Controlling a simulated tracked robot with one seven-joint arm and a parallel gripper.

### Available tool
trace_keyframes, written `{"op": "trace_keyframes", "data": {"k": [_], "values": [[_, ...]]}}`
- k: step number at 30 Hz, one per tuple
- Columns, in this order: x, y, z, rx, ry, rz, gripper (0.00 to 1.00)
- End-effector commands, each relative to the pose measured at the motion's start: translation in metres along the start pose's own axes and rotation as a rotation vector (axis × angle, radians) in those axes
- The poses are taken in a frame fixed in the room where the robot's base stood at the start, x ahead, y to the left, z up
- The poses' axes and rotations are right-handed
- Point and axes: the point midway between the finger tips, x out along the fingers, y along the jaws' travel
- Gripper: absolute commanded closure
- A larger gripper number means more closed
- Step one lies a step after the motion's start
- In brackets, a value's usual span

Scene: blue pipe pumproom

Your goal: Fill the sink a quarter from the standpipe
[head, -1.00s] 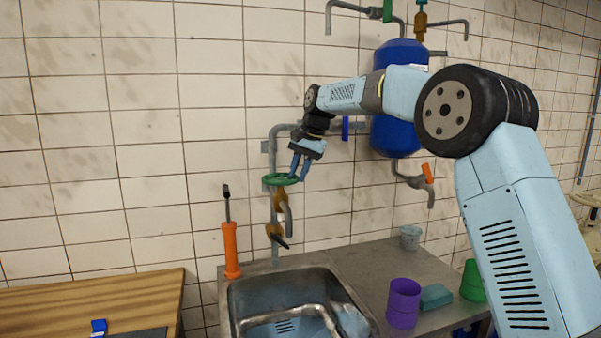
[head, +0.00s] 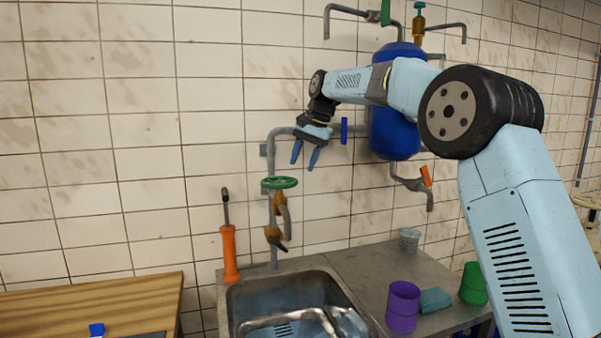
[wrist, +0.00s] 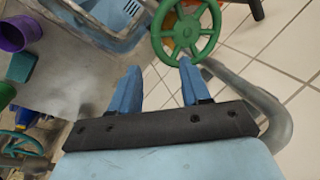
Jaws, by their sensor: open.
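The standpipe (head: 272,215) is a grey pipe on the tiled wall behind the sink. It carries a green handwheel (head: 279,183), a brass valve body and a spout. The handwheel also shows in the wrist view (wrist: 185,30), just past my fingertips. The metal sink (head: 240,300) stands below, with a bent grey tube across it; I cannot tell whether water lies in it. My gripper (head: 304,157) is open and empty, its blue fingers pointing down, above and a little right of the handwheel and apart from it.
A blue tank (head: 395,130) hangs on the wall behind my arm, with a blue lever (head: 344,130) nearby. An orange-handled tool (head: 230,252) stands left of the sink. A purple cup (head: 402,306), teal block (head: 435,300), green cup (head: 473,284) and grey cup (head: 410,239) stand right.

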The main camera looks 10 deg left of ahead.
Motion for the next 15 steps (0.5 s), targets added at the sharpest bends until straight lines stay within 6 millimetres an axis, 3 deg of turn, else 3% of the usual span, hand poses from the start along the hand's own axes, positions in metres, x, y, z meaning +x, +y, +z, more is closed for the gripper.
{"op": "trace_keyframes", "data": {"k": [9,15], "values": [[-0.060,-0.001,-0.002,0.000,0.002,-0.001,0.53],[-0.082,0.000,-0.002,0.000,0.000,0.001,0.53]]}}
